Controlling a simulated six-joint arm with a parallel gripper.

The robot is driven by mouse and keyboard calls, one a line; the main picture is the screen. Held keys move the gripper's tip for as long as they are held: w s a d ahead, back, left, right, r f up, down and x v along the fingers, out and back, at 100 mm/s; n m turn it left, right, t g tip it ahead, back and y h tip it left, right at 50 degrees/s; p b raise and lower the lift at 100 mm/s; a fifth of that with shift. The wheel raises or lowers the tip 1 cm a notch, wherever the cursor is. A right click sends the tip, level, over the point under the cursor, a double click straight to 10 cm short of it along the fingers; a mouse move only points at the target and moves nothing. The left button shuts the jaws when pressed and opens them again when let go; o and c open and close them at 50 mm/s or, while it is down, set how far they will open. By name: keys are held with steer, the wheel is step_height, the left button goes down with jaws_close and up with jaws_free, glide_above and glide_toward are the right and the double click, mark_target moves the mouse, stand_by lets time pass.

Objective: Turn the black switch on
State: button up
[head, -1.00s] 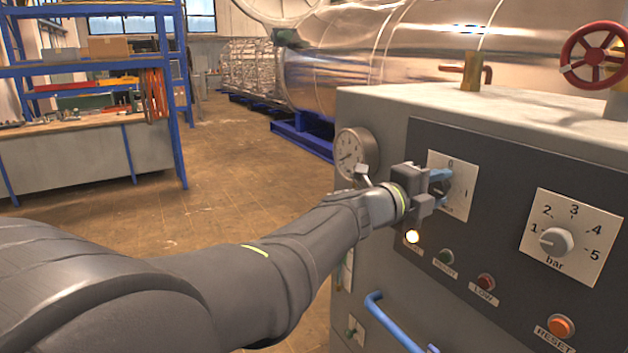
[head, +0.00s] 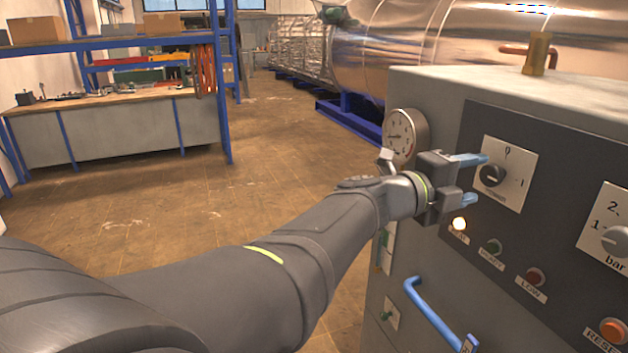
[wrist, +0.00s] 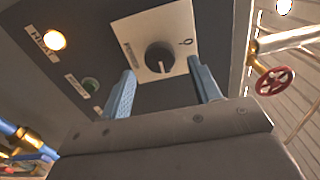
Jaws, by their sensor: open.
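The black switch (head: 492,176) is a round knob on a white square plate (head: 518,168) marked 0 at the top and I at the right. It sits on the dark front panel of the grey cabinet. In the wrist view the black switch (wrist: 160,58) shows a small white mark; I cannot tell surely which position it points to. My gripper (head: 478,179) is just left of the switch, its two blue fingers open, one above and one below knob height. In the wrist view the open fingers (wrist: 163,86) are apart, with the knob beyond the gap between them.
A blue handle (head: 432,312) juts out lower down. A bar dial (head: 615,241) is at right. Open floor lies left.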

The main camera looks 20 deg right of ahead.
mark_target(488, 176)
steer(key=a, duration=1.2)
steer(key=shift+d, duration=0.2)
steer(key=d, duration=1.7)
steer(key=shift+d, duration=0.25)
steer(key=shift+a+n, duration=0.2)
steer(key=shift+n, duration=0.7)
steer(key=n, duration=0.4)
steer(key=shift+n, duration=0.3)
steer(key=n, duration=0.6)
stand_by(1.5)
